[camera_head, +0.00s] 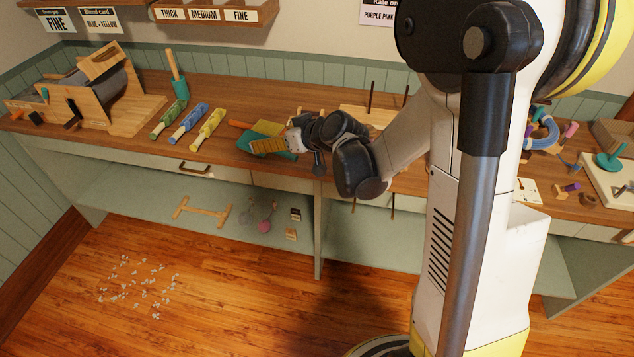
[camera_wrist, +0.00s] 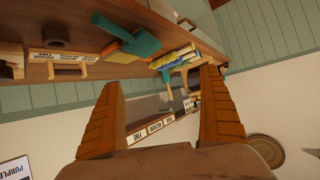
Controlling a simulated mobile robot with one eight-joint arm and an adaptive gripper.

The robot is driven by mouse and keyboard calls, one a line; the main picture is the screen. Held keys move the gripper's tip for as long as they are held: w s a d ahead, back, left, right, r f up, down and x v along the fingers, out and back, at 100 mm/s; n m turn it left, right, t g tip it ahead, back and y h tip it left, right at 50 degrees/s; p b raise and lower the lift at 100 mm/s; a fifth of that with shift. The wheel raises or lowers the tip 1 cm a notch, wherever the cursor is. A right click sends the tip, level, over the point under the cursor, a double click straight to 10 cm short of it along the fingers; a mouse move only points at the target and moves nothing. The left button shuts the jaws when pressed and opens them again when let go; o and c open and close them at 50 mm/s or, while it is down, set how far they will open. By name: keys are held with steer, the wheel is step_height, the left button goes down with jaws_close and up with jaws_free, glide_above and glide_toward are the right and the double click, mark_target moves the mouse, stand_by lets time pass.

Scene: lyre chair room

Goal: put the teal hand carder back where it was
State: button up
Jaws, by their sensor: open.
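The teal hand carder (camera_wrist: 138,41) lies on the bench in the wrist view, its handle pointing to the upper left. An orange-red piece (camera_wrist: 113,50) shows beside or under it. Whether a finger touches the carder cannot be told.
A wooden drum machine (camera_head: 90,95) stands at the far left. Upright pegs (camera_head: 370,97) stand to the right. A lower shelf (camera_head: 150,196) holds small items.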

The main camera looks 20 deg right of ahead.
steer(key=s+a+r+m+g+h, duration=0.1)
steer(key=s+r, duration=0.2)
steer(key=s, duration=0.4)
steer(key=s+a+r+m+g+h, duration=0.1)
steer(key=s+r, duration=0.3)
steer(key=s, duration=0.4)
steer(key=s+d+m+g+h, duration=0.1)
steer(key=s+d+h, duration=0.1)
steer(key=s, duration=1.1)
steer(key=shift+s+d+f+m+g+h, duration=0.2)
steer(key=shift+s+d+m+g+h, duration=0.1)
steer(key=shift+s+d+g, duration=0.15)
steer(key=shift+w, duration=0.1)
